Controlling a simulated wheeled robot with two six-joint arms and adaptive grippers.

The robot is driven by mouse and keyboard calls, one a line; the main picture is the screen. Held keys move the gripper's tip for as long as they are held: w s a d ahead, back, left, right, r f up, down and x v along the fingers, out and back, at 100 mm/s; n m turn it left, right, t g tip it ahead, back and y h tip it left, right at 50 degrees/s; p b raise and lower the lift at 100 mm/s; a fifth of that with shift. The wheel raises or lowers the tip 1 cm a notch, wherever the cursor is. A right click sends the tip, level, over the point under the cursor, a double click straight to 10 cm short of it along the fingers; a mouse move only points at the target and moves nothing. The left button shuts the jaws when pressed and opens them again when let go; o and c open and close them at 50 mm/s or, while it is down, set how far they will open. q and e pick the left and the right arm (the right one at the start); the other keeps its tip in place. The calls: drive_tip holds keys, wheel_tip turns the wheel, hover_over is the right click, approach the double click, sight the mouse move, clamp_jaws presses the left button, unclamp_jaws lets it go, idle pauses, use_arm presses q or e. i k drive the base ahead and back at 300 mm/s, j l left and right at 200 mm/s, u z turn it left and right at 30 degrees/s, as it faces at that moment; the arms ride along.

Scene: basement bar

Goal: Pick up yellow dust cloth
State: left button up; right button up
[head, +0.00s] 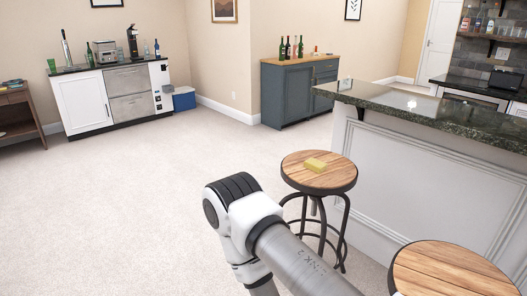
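A small yellow folded block-like thing, which looks like the yellow dust cloth (315,165), lies on the wooden seat of a round bar stool (337,181). The stool stands right of the middle in the head view, beside the bar counter. Part of one of my arms crosses the bottom of the view, in front of the stool and to its lower left. Neither of my grippers is in view, and nothing touches the yellow cloth.
A bar counter (437,112) with a dark stone top runs along the right. A second stool (450,272) is at the lower right. A blue cabinet (296,95) with bottles and a white cabinet (84,103) stand at the back. The carpet (110,215) at left is clear.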

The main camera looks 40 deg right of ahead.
sight(314, 165)
drive_tip(key=i+z, duration=0.45)
drive_tip(key=i+j+z, duration=0.25)
drive_tip(key=i+z, duration=0.25)
drive_tip(key=i+j+z, duration=0.45)
drive_tip(key=i+l, duration=0.05)
drive_tip(key=i, duration=0.05)
